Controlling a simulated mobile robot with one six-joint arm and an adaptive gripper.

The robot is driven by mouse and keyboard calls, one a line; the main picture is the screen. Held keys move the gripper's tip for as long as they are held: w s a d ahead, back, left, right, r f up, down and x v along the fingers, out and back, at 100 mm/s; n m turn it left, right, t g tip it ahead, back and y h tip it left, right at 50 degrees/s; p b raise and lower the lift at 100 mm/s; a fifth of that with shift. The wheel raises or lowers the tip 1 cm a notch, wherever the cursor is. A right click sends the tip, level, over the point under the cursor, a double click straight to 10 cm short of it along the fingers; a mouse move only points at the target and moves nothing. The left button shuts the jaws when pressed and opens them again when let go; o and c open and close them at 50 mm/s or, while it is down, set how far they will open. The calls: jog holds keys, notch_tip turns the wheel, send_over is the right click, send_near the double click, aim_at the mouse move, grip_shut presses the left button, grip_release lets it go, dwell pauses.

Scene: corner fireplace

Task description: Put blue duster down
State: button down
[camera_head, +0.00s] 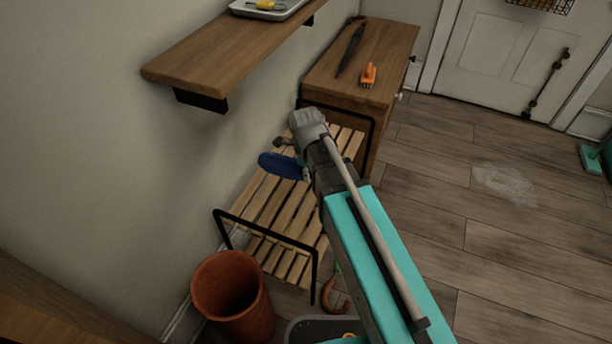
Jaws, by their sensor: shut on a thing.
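The blue duster (281,165) shows beside the end of my arm, above the slatted wooden rack. My gripper (292,150) is shut on the duster; the arm's wrist hides most of the fingers and part of the duster's handle. The duster appears held over the rack's slats (262,208); I cannot tell whether it touches them.
A wooden shelf (215,58) with a tray juts from the wall. A wooden cabinet (392,45) behind the rack bears a dark closed umbrella (350,48) and an orange brush (368,75). A terracotta pot (218,290) stands in front of the rack. Floor at right is mostly clear.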

jog(key=w+f+b, duration=0.3)
jog(key=w, duration=0.1)
jog(key=w+f+b, duration=0.3)
jog(key=w, duration=0.1)
jog(key=w+f+b, duration=0.3)
jog(key=w, duration=0.2)
jog(key=shift+w+a, duration=0.1)
jog(key=shift+a, duration=0.3)
dwell(0.3)
jog(key=shift+w+f+b, duration=0.45)
jog(key=shift+f+b, duration=1.55)
jog(key=c, duration=0.5)
grip_release()
